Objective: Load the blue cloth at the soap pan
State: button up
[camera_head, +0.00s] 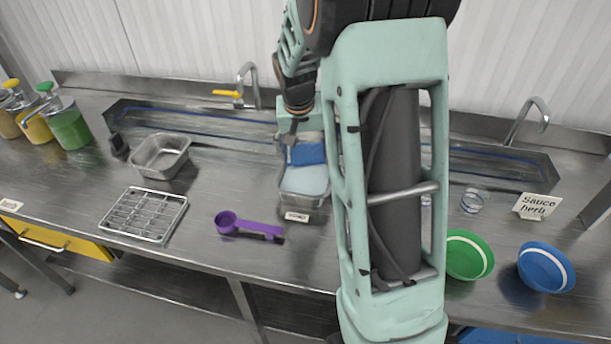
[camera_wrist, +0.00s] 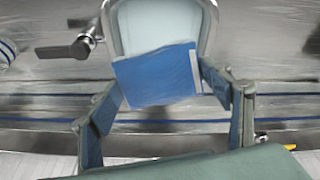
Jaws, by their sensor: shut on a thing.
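The blue cloth (camera_head: 307,154) is held by my gripper (camera_head: 298,140), over the far part of the soap pan (camera_head: 318,203). The pan is a metal pan with pale blue contents and a small label on its front. In the wrist view the blue cloth (camera_wrist: 157,76) spans the gap between the two fingers of my gripper (camera_wrist: 165,84). It overlaps the near end of the soap pan (camera_wrist: 211,22) there. My gripper is shut on the cloth. I cannot tell whether the cloth touches the pan's contents.
An empty metal pan (camera_head: 160,170), a wire rack (camera_head: 143,214) and a purple scoop (camera_head: 250,228) lie to the left. Green (camera_head: 466,262) and blue (camera_head: 543,272) bowls stand at right. Behind is a sink trough with a faucet (camera_head: 247,80). Pump jars (camera_head: 70,128) stand far left.

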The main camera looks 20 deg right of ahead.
aim_at(306, 148)
jog(key=shift+r+p, duration=1.2)
jog(key=shift+r, duration=0.8)
